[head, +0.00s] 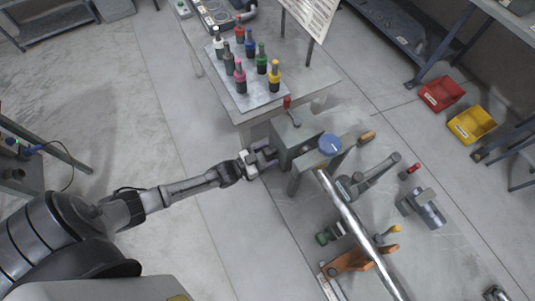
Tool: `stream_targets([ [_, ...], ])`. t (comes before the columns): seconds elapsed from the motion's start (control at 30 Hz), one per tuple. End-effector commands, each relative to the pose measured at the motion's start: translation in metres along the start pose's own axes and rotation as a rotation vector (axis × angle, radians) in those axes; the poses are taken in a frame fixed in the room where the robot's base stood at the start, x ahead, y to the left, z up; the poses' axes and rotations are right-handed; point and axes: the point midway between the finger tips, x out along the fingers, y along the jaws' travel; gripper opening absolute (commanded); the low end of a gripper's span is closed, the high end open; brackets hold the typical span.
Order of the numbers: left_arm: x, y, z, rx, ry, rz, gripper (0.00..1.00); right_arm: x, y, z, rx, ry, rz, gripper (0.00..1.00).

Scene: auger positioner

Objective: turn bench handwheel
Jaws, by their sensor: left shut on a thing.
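My left gripper (259,160) reaches in from the left and is shut on the bench handwheel at the left side of a dark grey housing. The jaws cover most of the wheel, so its shape and angle are hard to make out. The grey housing (291,142) stands at the head of the positioner, with a blue round cap (330,144) on its right side and a red-knobbed lever (288,106) above it. My right gripper is not in view.
A table (306,83) with several coloured bottles stands just behind the housing. A long steel bar (352,221), levers and an orange bracket (351,260) lie to the lower right. A red bin (442,94) and a yellow bin (471,124) sit at the right. The floor at left is clear.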

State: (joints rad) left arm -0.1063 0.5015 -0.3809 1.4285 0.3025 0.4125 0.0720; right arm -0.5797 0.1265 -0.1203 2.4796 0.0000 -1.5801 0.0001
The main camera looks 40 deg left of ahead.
Motion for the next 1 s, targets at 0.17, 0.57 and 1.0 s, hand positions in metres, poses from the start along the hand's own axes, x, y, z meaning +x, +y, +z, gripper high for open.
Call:
stream_targets([
  [0.17, 0.0, 0.0, -0.001, 0.123, 0.001, -0.001, 0.4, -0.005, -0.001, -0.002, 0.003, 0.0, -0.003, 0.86],
  [0.57, 0.0, -0.001, -0.001, 0.501, 0.0, -0.001, 0.4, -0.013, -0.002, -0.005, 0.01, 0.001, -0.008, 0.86],
  [1.0, 0.0, -0.002, -0.001, 0.835, 0.0, -0.001, 0.4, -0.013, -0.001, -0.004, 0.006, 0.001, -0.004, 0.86],
])
